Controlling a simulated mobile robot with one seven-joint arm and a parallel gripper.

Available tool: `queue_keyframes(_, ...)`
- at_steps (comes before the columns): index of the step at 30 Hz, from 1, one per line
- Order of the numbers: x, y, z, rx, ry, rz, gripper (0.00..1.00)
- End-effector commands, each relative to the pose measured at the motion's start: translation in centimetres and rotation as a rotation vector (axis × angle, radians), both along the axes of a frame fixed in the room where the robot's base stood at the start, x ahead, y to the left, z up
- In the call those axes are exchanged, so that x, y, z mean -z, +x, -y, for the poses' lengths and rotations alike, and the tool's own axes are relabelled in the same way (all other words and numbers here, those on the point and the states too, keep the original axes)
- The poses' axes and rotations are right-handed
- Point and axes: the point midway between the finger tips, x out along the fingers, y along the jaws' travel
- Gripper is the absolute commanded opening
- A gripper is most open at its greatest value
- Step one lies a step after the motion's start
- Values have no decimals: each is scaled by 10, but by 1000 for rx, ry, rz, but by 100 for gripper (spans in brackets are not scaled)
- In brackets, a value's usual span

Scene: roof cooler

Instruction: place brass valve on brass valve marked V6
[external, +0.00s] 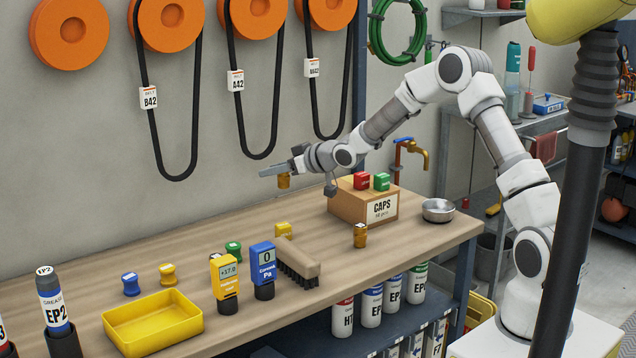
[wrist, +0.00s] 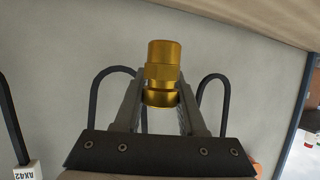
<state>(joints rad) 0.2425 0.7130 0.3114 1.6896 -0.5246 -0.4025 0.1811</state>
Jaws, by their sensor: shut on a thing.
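My gripper (external: 277,170) is shut on a brass valve (external: 284,181) and holds it in the air above the back of the bench, near the wall. In the wrist view the held brass valve (wrist: 163,72) sits between the two fingers of my gripper (wrist: 161,97), its rounded end sticking out past them. Another brass valve (external: 360,236) stands upright on the bench, right of my gripper and in front of the CAPS box. No V6 mark is readable on either valve.
The cardboard CAPS box (external: 347,206), with a red and a green block on top, stands on the bench (external: 425,246). A metal bowl (external: 438,211) is right of it. A brush (external: 292,262), two gauges, several small knobs and a yellow tray (external: 153,322) lie further left. Belts hang on the wall.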

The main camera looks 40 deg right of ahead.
Motion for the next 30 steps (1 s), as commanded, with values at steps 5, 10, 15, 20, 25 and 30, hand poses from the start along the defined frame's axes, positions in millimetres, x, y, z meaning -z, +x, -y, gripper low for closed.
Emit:
queue_keyframes(5, -22, 12, -11, -62, -1, 5, 0)
queue_keyframes(10, -38, 18, -22, -121, 0, 3, 0)
queue_keyframes(15, -51, 22, -34, -176, -2, 4, 0)
queue_keyframes(20, -64, 23, -48, -246, -5, 6, 0)
queue_keyframes(25, -84, 20, -76, -396, -8, 6, 0)
queue_keyframes(30, -97, 5, -106, -594, -5, 1, 0)
